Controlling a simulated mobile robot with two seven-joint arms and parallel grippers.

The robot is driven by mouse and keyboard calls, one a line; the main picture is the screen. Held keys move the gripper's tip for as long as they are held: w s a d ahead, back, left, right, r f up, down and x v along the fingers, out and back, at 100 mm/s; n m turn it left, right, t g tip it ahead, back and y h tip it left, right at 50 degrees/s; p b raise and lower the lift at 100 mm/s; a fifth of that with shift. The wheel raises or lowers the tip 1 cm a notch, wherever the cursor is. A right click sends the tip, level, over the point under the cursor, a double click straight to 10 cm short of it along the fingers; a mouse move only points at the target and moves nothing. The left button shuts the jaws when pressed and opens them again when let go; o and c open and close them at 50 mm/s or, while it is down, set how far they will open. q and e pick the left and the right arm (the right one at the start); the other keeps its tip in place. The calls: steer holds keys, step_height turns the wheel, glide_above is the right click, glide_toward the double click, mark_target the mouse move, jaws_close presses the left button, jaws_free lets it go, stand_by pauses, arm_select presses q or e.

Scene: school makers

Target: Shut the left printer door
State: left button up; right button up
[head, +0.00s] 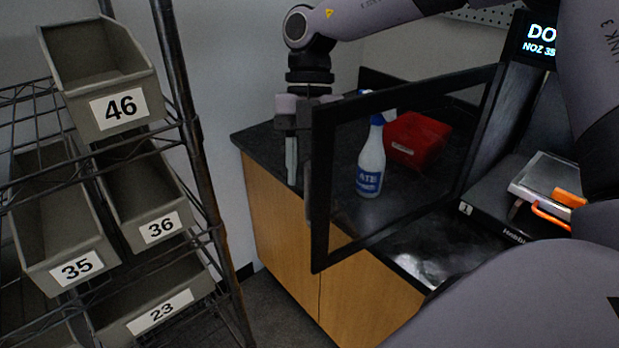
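The left printer door (320,190) is a dark-framed clear panel, and it stands swung wide open from the printer (505,150), out over the counter's front edge. My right gripper (299,172) points down at the door's free outer edge, on its left side. One pale finger shows to the left of the frame; a dark upright piece by the frame may be the other finger or the door's handle. I cannot tell whether the gripper touches the door or how far its fingers are apart. My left gripper is not in view.
A spray bottle (371,165) and a red bin (418,137) show on the dark counter (262,140) through the door panel. A wire rack (200,165) with numbered grey bins (115,105) stands at left. Floor shows between rack and cabinet (275,230).

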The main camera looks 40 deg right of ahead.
steer(key=shift+x, duration=1.25)
jaws_close()
steer(key=shift+d, duration=0.1)
